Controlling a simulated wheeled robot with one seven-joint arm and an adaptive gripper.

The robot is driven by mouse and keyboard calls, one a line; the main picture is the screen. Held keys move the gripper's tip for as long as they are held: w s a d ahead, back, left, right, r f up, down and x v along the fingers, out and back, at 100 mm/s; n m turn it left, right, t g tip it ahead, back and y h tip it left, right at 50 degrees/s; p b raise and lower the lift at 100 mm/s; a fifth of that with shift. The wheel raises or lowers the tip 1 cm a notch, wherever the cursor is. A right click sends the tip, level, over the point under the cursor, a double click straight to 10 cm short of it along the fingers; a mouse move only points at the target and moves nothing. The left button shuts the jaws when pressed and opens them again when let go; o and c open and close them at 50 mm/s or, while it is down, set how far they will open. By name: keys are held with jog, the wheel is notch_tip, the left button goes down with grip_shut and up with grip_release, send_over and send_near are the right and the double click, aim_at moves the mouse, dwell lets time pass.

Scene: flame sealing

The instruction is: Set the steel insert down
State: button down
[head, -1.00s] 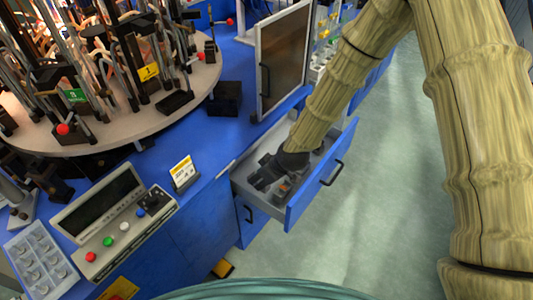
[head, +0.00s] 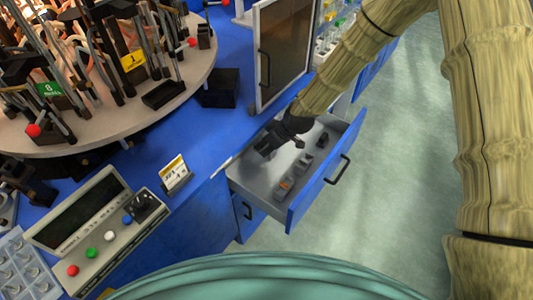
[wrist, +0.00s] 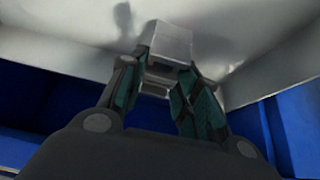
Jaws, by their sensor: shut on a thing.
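The steel insert (wrist: 170,43) is a light grey metal block between my fingertips in the wrist view. My gripper (wrist: 166,72) is shut on it. In the head view my gripper (head: 266,152) reaches down into the open drawer (head: 243,181), at its left side near the cabinet. The insert cannot be made out clearly in the head view, as the dark fingers cover it. In the wrist view the block is close to the pale drawer surface; I cannot tell whether it touches.
Small grey pieces, one with an orange mark (head: 286,184), stand in a row along the drawer's right side. The blue drawer front (head: 325,173) and the blue worktop (head: 215,137) flank the arm. A control box (head: 97,230) and a round table (head: 125,125) are at left.

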jog(key=shift+w+f+b, duration=0.1)
jog(key=shift+f+b, duration=1.35)
jog(key=shift+f, duration=1)
jog(key=shift+f, duration=0.1)
jog(key=c, duration=1.1)
grip_release()
jog(key=shift+o, duration=0.2)
jog(key=v, duration=1.2)
